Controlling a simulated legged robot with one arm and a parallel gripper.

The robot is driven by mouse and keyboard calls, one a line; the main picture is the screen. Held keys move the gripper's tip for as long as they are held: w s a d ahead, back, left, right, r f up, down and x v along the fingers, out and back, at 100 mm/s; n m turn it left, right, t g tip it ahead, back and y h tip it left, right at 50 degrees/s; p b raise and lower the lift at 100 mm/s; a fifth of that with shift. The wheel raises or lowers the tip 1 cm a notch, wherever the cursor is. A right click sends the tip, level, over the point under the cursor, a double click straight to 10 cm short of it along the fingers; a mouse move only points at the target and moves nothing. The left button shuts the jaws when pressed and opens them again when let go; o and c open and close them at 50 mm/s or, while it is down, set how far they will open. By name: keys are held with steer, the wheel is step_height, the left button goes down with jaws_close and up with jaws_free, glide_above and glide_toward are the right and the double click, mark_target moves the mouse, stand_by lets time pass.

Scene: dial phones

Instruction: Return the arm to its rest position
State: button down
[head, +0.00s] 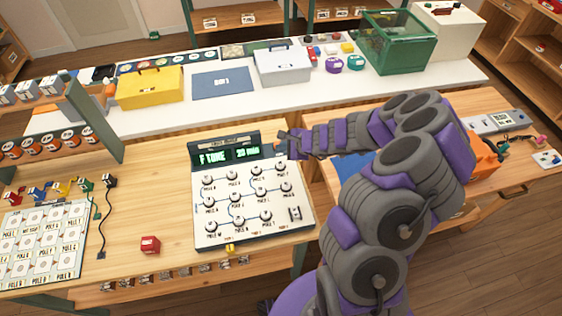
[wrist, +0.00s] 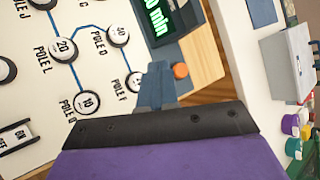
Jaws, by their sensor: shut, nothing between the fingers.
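My arm, purple and grey, reaches from the lower right of the head view over the wooden bench. My gripper (head: 283,146) is at the upper right corner of the white dial panel (head: 213,240), near its green-lit display (head: 228,156). In the wrist view the gripper (wrist: 157,82) is shut and empty, above the panel's edge by an orange button (wrist: 181,71). The display reads "F TONE" and "20 min". The panel carries several round dials joined by blue lines and a switch (head: 295,213). I cannot tell whether the fingertips touch the panel.
A card with labelled circles (head: 42,238) and small coloured plugs lie at the far left. A white counter behind holds a yellow case (head: 150,88), a grey toolbox (head: 283,66) and a green crate (head: 398,42).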

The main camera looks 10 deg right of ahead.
stand_by(0.6)
steer(key=s+a+r+n+g+y, duration=0.1)
steer(key=s+a+r+n+y, duration=0.25)
steer(key=a+r+n, duration=0.6)
steer(key=s+a+r+n+g, duration=0.3)
steer(key=s+a+r, duration=0.2)
steer(key=s+r, duration=0.45)
steer(key=s+d+r+n+g+h, duration=0.2)
steer(key=s+n+g+h, duration=0.15)
steer(key=s, duration=0.95)
steer(key=s+d+r+n+g+h, duration=0.1)
steer(key=s+d+h, duration=0.5)
steer(key=s+d, duration=0.6)
steer(key=s+n, duration=0.1)
steer(key=s, duration=0.2)
steer(key=shift+s+n, duration=0.15)
steer(key=shift+n, duration=0.15)
